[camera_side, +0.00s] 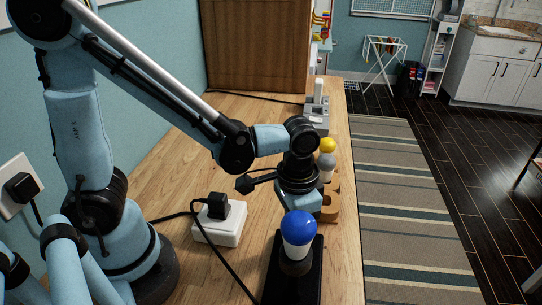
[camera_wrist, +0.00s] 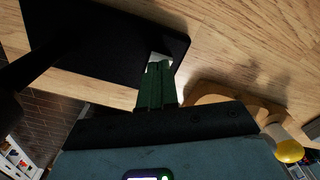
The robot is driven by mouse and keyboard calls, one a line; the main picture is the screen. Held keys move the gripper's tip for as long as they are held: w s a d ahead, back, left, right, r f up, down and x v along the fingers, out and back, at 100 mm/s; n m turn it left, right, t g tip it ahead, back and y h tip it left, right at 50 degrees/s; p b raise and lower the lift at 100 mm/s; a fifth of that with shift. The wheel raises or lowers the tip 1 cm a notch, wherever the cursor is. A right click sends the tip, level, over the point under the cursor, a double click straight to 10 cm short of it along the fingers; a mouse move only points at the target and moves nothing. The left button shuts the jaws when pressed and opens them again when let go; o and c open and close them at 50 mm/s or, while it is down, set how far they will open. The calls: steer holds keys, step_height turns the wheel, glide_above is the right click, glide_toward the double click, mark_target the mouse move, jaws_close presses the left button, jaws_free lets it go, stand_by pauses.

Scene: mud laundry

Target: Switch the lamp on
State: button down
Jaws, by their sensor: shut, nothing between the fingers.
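The lamp stands at the front of the bench in the side view: a black base (camera_side: 275,275) with an upright bulb that has a blue top (camera_side: 298,226) and a white lower part. The bulb does not look lit. My gripper (camera_wrist: 158,68) points down behind the bulb, so its fingertips are hidden in the side view. In the wrist view its dark green fingers are together and empty, over the edge of a black base (camera_wrist: 110,28). A small pale patch (camera_wrist: 160,58) shows at the fingertips; I cannot tell whether it is a switch or whether they touch it.
A white socket box (camera_side: 219,222) with a black plug sits left of the lamp, its cable crossing the bench. A wooden holder (camera_side: 331,205) and a yellow-topped bulb (camera_side: 327,147) stand behind my gripper. A grey device (camera_side: 317,118) is farther back. The bench's right edge is close.

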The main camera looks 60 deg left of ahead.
steer(key=shift+f, duration=0.6)
stand_by(0.3)
steer(key=shift+r, duration=3.55)
steer(key=a+r+n+t, duration=0.3)
steer(key=a+t, duration=0.4)
steer(key=a, duration=0.3)
steer(key=shift+w+a+r, duration=0.2)
steer(key=shift+a+r, duration=0.15)
steer(key=shift+a, duration=0.05)
